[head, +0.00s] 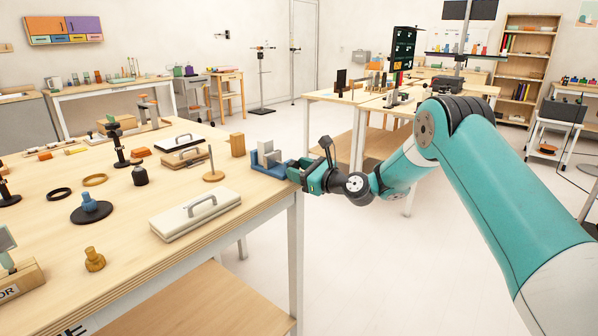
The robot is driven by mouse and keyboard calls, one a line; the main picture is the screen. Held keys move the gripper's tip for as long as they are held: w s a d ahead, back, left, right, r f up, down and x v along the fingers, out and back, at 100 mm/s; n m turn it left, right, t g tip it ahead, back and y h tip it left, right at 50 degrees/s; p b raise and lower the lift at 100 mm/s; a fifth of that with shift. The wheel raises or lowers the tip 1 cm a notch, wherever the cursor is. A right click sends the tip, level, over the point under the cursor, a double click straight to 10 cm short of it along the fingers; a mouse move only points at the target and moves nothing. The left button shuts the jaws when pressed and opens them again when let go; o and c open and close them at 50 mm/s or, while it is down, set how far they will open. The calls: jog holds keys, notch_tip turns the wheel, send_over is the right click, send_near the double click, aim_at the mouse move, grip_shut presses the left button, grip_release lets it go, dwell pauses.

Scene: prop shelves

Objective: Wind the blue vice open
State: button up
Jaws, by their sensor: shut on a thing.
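The blue vice (266,169) stands at the right edge of the near wooden table, with a pale grey upright part in its middle. My gripper (297,172) is at the vice's right end, by the table edge, and comes in from the right, roughly level. It is shut on the vice's handle at that end. The handle itself is hidden by the fingers, and how far apart the vice jaws are is too small to tell.
Close to the vice on the near table (262,212) are a wooden block (237,145), a wooden peg stand (213,165) and a pale case with a handle (196,215). A second table (330,98) with equipment stands behind my arm. Open floor lies right of the near table.

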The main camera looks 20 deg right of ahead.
jog(key=o, duration=0.9)
jog(key=shift+s, duration=0.1)
jog(key=b+v, duration=0.3)
jog(key=v, duration=1.4)
jog(key=shift+b, duration=0.35)
jog(key=shift+s+d+r, duration=0.1)
